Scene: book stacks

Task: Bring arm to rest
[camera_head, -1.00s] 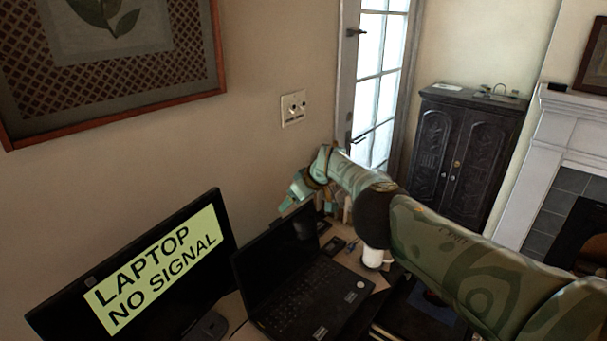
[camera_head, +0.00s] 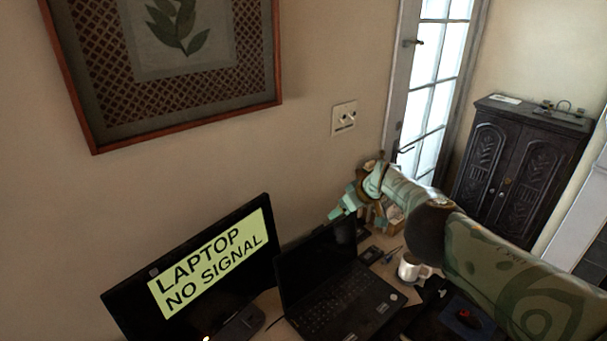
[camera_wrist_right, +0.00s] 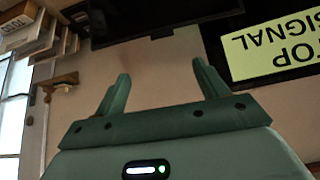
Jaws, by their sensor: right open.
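My right arm comes in from the right in the head view and reaches over the desk. Its gripper (camera_head: 345,208) is above the back of the desk, near the wall and behind the laptop (camera_head: 340,290). In the right wrist view the gripper (camera_wrist_right: 160,85) has its two green fingers apart, with nothing between them. The monitor (camera_head: 205,265) with the "LAPTOP NO SIGNAL" label stands to the left of the gripper; its label also shows upside down at the right wrist view's upper right (camera_wrist_right: 275,45). My left gripper is not in view.
A white mug (camera_head: 408,268) stands on the desk right of the laptop, below my arm. A dark cabinet (camera_head: 520,170) stands by the glazed door (camera_head: 432,90). A framed picture (camera_head: 165,130) and a wall plate (camera_head: 344,118) are on the wall.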

